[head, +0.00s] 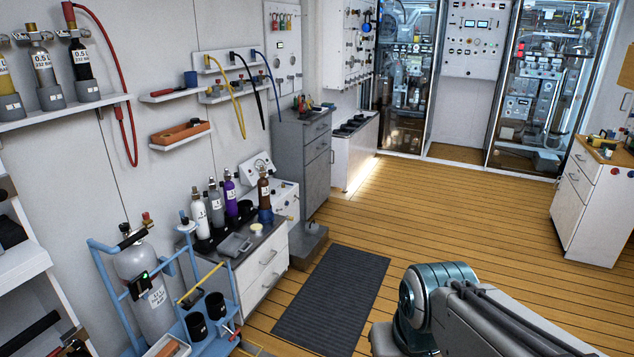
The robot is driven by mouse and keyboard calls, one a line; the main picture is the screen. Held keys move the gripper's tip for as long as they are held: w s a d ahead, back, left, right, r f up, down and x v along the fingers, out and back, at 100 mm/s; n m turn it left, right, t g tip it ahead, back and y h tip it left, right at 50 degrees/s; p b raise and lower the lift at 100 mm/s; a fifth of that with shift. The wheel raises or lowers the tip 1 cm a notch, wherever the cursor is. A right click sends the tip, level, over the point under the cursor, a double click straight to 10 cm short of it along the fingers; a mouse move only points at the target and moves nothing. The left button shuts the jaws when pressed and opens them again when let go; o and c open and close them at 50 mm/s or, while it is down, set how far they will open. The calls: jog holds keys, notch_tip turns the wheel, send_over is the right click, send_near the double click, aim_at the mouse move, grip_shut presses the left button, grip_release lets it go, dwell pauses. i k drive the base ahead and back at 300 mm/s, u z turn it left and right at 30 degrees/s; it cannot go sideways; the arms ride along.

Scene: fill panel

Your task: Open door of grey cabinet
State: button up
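The grey cabinet (304,165) stands against the left wall, near the middle of the view. It has a drawer front at the top and a taller door (317,183) below, both with small handles. The door looks closed. Several small tools sit on its top. My arm shows at the bottom right, well apart from the cabinet, across the floor. My gripper is not in view.
A dark floor mat (332,300) lies before a white drawer unit (262,270) with several bottles on it. A blue cart (200,325) holds a gas cylinder at lower left. A white cabinet (590,205) stands at right. The wooden floor (450,210) between is clear.

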aim_at(317, 172)
jog(key=z, duration=0.2)
jog(key=i, duration=0.95)
jog(key=z, duration=0.5)
jog(key=i, duration=3.15)
jog(key=u, duration=0.3)
jog(key=i, duration=1.6)
jog(key=u, duration=0.85)
jog(key=i, duration=1.55)
jog(key=u, duration=0.4)
